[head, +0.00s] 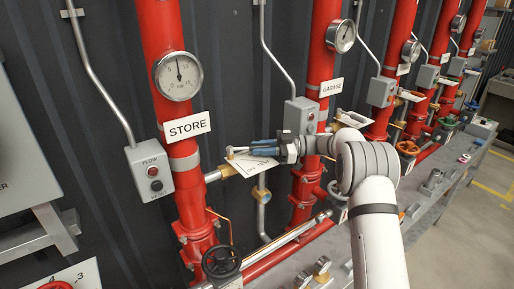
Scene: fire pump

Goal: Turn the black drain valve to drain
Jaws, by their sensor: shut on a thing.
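My gripper (264,148), with blue fingers, reaches in from the right beside the STORE riser (187,190). It is shut on the handle of a small brass valve (229,171) on a side pipe of that riser. A black handwheel (221,262) stands lower, at the foot of the same riser, apart from my gripper.
The GARAGE riser (313,110) stands close to the right of my gripper. A bright horizontal pipe (285,240) runs below. Open floor (475,215) lies at the right.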

